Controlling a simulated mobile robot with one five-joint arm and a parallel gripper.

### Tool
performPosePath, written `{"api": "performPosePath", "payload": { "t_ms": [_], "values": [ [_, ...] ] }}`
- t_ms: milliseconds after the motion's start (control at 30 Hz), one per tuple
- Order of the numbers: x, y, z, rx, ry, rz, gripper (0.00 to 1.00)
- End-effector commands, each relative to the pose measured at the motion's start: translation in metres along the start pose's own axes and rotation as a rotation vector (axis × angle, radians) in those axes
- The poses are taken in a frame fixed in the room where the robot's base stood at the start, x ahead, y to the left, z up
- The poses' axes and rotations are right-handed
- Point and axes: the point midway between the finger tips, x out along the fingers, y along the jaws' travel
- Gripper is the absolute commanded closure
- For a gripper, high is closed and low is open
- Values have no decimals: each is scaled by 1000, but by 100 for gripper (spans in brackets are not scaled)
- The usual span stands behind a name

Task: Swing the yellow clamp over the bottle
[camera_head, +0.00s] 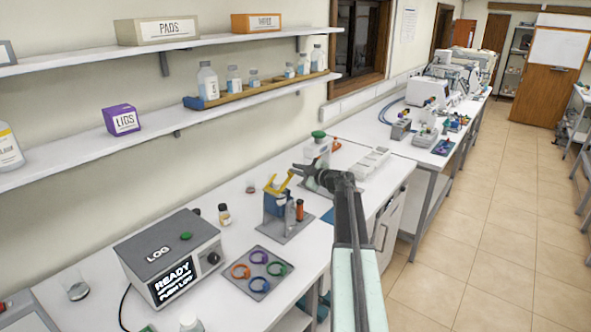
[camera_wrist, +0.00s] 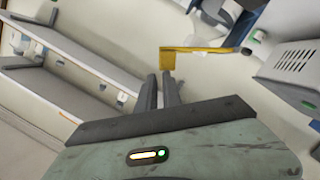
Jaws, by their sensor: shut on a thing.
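The yellow clamp (camera_head: 279,187) is an angled arm on the blue stand (camera_head: 274,205) in the middle of the bench. Its raised end meets my gripper (camera_head: 297,168), which comes in from the right. In the wrist view, the yellow clamp (camera_wrist: 198,50) reaches left to the tips of my gripper (camera_wrist: 163,80), which is shut on its end tab. A small bottle with a yellow label (camera_head: 224,214) stands left of the stand. I cannot tell whether a bottle stands under the clamp.
A grey box reading READY (camera_head: 172,262) stands at the front left. A pad with coloured rings (camera_head: 259,271) lies in front of the stand. An orange cylinder (camera_head: 299,209) stands at its right. A green-capped bottle (camera_head: 317,147) is behind my gripper.

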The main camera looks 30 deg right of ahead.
Motion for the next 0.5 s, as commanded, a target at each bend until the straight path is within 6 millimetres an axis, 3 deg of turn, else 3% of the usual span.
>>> {"api": "performPosePath", "payload": {
  "t_ms": [67,200,500],
  "values": [
    [9,-1,3,54,10,-16,100],
    [2,9,25,146,-1,-24,100],
    [3,8,11,144,5,-29,100]
  ]
}}
